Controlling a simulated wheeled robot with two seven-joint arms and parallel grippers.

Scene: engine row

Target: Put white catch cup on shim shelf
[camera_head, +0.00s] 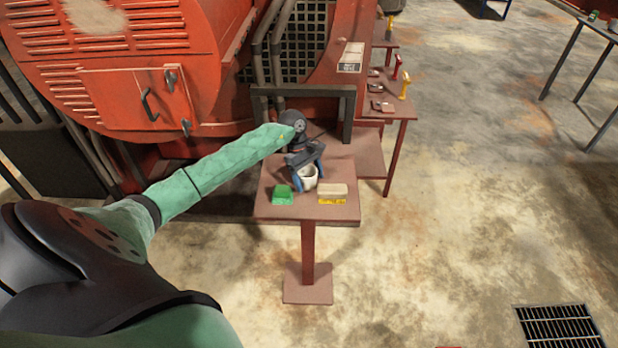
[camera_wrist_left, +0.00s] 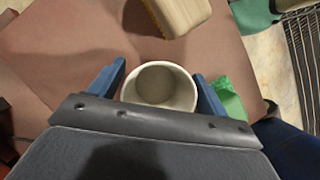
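The white catch cup (camera_head: 309,178) is on a small brown stand (camera_head: 265,200) in front of the orange engine. My left gripper (camera_head: 308,176) reaches down over it, with one blue finger on each side. In the left wrist view the cup (camera_wrist_left: 160,84) looks empty and upright, its rim close to both fingers of the left gripper (camera_wrist_left: 160,78). Whether the fingers press on the cup is unclear. No shelf is clearly marked as the shim shelf; a brown shelf (camera_head: 405,112) stands behind to the right. My right gripper is not in view.
A green block (camera_head: 283,195) and a beige block (camera_head: 333,190) with a yellow label in front lie on the stand near the cup. The shelf behind holds red and yellow handled items (camera_head: 405,86). Open floor (camera_head: 470,220) lies to the right, with a grate (camera_head: 560,326).

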